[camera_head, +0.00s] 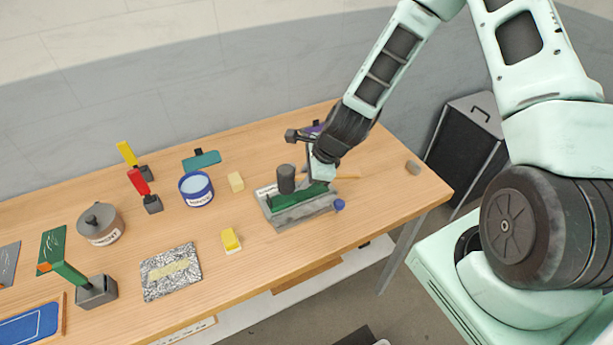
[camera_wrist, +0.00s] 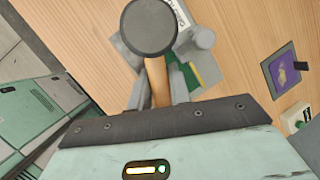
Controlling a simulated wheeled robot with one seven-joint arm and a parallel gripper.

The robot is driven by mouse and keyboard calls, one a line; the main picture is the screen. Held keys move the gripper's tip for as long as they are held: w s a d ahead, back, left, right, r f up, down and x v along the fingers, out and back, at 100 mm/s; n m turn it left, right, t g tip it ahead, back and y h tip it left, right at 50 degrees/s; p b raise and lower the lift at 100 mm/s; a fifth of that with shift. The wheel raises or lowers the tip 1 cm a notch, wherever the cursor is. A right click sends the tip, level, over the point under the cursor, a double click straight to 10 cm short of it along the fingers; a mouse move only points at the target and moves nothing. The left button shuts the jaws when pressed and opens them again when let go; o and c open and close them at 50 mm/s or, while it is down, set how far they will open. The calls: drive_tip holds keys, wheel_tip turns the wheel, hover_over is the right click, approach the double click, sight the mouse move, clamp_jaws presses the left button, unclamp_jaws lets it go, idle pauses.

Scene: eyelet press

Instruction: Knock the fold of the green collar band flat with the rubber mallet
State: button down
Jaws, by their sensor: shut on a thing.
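My gripper (camera_head: 322,172) is shut on the wooden handle of the rubber mallet. In the wrist view the handle (camera_wrist: 157,82) runs between the two fingers, and the round black mallet head (camera_wrist: 150,26) lies beyond them. In the head view the dark mallet head (camera_head: 286,178) shows just left of my gripper, over the grey fixture (camera_head: 308,209). The green collar band (camera_head: 290,200) lies along this fixture, below the mallet. Part of its green also shows in the wrist view (camera_wrist: 209,75). The mallet head and gripper hide part of the band. I cannot tell whether the head touches it.
A blue knob (camera_head: 339,204) sits at the fixture's right end. A yellow block (camera_head: 231,240), a blue tin (camera_head: 196,188) and a lidded pot (camera_head: 101,224) stand to the left. A purple-faced item (camera_wrist: 285,77) lies nearby. The table's front right is mostly clear.

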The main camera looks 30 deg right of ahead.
idle(0.3)
drive_tip(key=shift+w+d, duration=0.15)
drive_tip(key=shift+d, duration=0.05)
drive_tip(key=w+d+r+n+g+y+b, duration=0.1)
drive_tip(key=w+d+n+b, duration=0.1)
drive_tip(key=d+n+b, duration=0.15)
drive_tip(key=b, duration=0.6)
hover_over(319, 193)
drive_tip(key=shift+n+g, duration=0.3)
drive_tip(key=shift+n, duration=0.15)
wheel_tip(319, 193, down, 7)
drive_tip(key=shift+d+f, duration=0.1)
drive_tip(key=shift+r+p, duration=1.3)
drive_tip(key=shift+r, duration=0.25)
